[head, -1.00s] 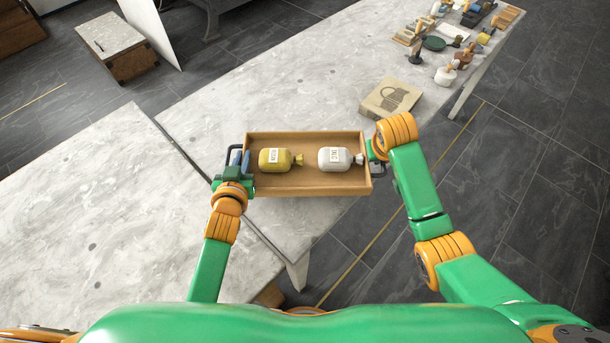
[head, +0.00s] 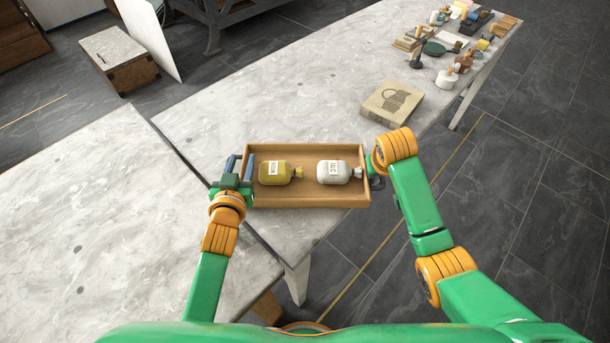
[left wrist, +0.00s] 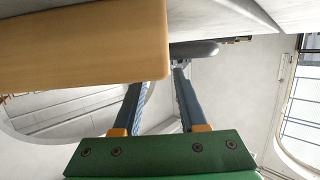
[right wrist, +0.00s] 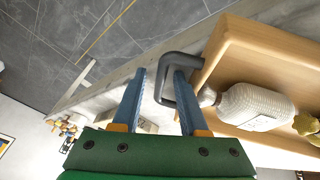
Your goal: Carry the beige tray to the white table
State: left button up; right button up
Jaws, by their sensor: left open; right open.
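The beige tray (head: 310,202) sits level at the near part of the white table (head: 215,112), its right front corner about at the table's edge. It holds a yellow bottle (head: 274,173) and a white bottle (head: 333,173), both lying down. My left gripper (head: 240,165) is at the tray's left end with its fingers apart; the dark left handle (left wrist: 195,50) shows by its fingertips in the left wrist view. My right gripper (right wrist: 162,75) is open at the right end, with the dark right handle (right wrist: 185,40) between and behind its fingers. In the head view its fingers are mostly hidden.
A second marbled table (head: 80,220) stands at left, across a narrow gap. A flat beige box (head: 392,102) lies on the white table behind the tray. Several small tools and bottles crowd its far end (head: 455,45). Bare table lies behind and left of the tray.

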pick_arm(q)
jog(key=v, duration=0.9)
jog(key=shift+s+a+f, duration=0.1)
jog(key=shift+a+f, duration=0.1)
pick_arm(e)
jog(key=shift+s+a+f, duration=0.1)
jog(key=shift+s+f, duration=0.05)
jog(key=shift+f, duration=0.15)
pick_arm(q)
jog(key=shift+r, duration=0.2)
